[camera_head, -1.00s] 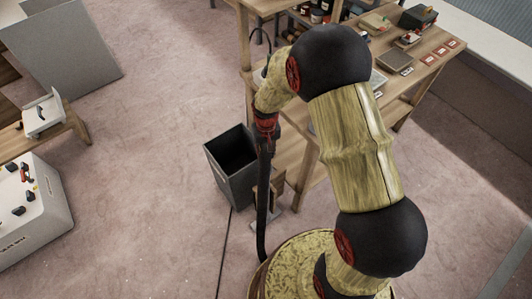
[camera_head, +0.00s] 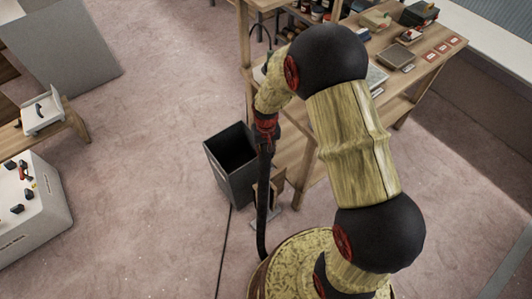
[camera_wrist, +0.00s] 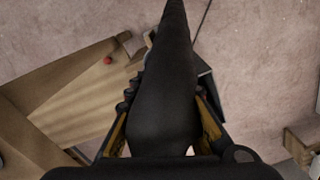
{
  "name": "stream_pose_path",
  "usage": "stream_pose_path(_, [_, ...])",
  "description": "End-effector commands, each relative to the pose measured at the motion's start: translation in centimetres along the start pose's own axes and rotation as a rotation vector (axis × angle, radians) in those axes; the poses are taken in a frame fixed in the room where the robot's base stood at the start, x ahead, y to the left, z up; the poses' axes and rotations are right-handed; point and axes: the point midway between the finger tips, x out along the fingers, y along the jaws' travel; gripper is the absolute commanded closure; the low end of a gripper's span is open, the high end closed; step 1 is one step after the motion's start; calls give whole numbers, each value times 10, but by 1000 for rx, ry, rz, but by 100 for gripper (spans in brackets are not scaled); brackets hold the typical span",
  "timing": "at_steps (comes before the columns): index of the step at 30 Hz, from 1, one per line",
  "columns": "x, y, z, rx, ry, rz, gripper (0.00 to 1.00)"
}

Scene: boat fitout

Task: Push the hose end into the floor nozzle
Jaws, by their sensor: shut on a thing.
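In the head view a black hose (camera_head: 262,205) hangs almost straight down from the end of my arm, beside a dark grey bin. My gripper (camera_wrist: 163,128) is shut on the hose in the wrist view, with a yellow-edged finger on either side. There the hose (camera_wrist: 168,75) fills the middle and narrows toward the top edge.
The open dark grey bin (camera_head: 232,165) stands left of the hose, close to a wooden workbench (camera_head: 400,105) with tools and shelves. A white cabinet (camera_head: 35,215) stands at the left. A thin dark line (camera_head: 225,250) runs along the floor. The floor between cabinet and bin is clear.

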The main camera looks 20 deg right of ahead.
Motion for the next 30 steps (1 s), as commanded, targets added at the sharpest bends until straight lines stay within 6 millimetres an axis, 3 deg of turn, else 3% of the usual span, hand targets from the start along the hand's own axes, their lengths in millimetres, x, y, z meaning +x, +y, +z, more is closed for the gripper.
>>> stream_pose_path(30, [22,0,4,0,-8,1,100])
